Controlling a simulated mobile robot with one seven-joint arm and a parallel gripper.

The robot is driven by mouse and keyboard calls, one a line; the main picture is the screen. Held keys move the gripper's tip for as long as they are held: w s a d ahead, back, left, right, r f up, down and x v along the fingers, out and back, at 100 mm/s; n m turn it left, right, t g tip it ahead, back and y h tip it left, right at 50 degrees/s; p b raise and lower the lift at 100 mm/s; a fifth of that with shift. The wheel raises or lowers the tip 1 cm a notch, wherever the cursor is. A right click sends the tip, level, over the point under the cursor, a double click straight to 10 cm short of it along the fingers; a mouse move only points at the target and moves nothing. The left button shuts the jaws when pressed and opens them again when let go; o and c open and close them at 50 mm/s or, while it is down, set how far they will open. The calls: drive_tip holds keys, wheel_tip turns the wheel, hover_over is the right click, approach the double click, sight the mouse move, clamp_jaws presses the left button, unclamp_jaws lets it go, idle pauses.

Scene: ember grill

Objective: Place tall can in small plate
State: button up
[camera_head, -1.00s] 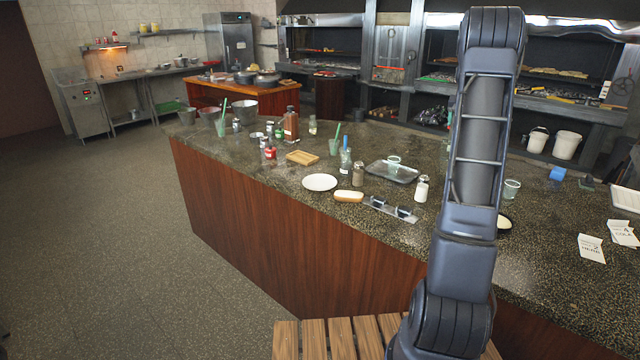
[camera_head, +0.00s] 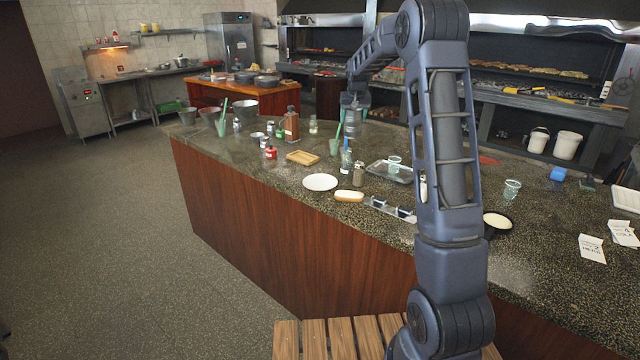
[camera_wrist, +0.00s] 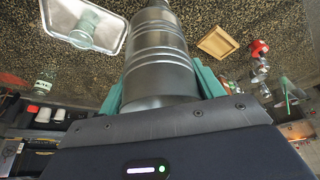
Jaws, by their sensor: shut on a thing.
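The tall can (camera_wrist: 158,58) is a grey metal cylinder with raised rings, seen large in the wrist view. My gripper (camera_wrist: 160,88) is shut on it, with a teal finger on each side. In the head view my gripper (camera_head: 354,100) hangs above the far side of the counter, behind the plate; the can is too small there to make out clearly. The small plate (camera_head: 320,182) is white, round and empty, near the counter's front edge. The plate is not seen in the wrist view.
On the counter (camera_head: 270,205), a bun (camera_head: 349,196) lies right of the plate and a wooden board (camera_head: 302,157) behind it. A pepper shaker (camera_head: 358,173), bottles and a metal tray (camera_head: 390,172) with a glass stand close by.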

drive_tip(key=s+a+n, duration=0.2)
drive_tip(key=s+a, duration=0.1)
drive_tip(key=a, duration=1.1)
drive_tip(key=shift+y, duration=0.4)
drive_tip(key=f, duration=2)
drive_tip(key=shift+d, duration=0.2)
drive_tip(key=o, duration=1)
